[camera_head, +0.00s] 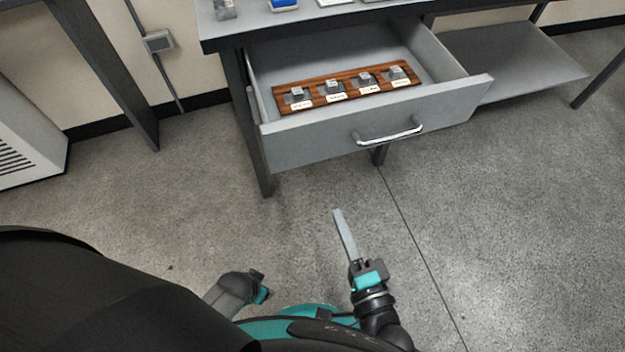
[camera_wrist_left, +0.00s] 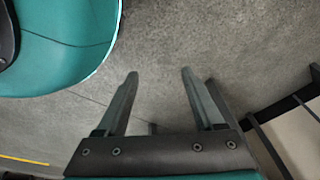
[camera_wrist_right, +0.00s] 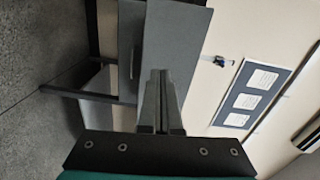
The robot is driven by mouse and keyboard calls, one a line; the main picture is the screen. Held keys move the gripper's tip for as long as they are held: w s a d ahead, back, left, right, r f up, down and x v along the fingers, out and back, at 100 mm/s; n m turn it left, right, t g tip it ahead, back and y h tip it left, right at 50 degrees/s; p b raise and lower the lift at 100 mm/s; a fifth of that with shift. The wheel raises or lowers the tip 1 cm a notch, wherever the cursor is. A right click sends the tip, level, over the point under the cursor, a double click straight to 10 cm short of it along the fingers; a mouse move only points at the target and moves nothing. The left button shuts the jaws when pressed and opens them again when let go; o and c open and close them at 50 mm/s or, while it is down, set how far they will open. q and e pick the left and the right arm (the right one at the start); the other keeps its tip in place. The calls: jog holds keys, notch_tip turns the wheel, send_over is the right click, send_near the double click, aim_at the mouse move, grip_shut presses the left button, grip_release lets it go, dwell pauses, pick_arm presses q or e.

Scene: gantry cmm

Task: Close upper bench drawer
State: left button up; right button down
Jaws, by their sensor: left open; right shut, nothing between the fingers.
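The upper bench drawer (camera_head: 300,140) is grey and stands pulled out from under the bench top, with a metal bar handle (camera_head: 388,135) on its front. A wooden strip (camera_head: 350,86) with several small metal blocks and labels lies inside. My right gripper (camera_head: 338,212) is shut and empty, below the drawer front in the head view and apart from it. In the right wrist view its closed fingers (camera_wrist_right: 160,75) overlap grey panels of what looks like the bench. My left gripper (camera_wrist_left: 160,73) is open and empty over bare floor, away from the drawer.
The bench top (camera_head: 240,27) carries small items, including a blue one (camera_head: 284,4). A lower shelf (camera_head: 515,62) is at the right. A dark post (camera_head: 105,70) and a vented cabinet (camera_head: 25,140) stand at the left. The floor before the drawer is clear.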

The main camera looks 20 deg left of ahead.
jog(key=b, duration=0.3)
send_near(310, 148)
jog(key=shift+m, duration=0.4)
jog(key=x, duration=0.5)
jog(key=shift+w+a+f, duration=0.1)
jog(key=shift+f, duration=0.05)
pick_arm(q)
jog(key=w+d+r, duration=0.2)
jog(key=w+r, duration=0.1)
jog(key=r, duration=0.2)
jog(key=shift+w+d+r, duration=0.3)
jog(key=shift+d+r, duration=0.1)
pick_arm(e)
jog(key=shift+x, duration=0.8)
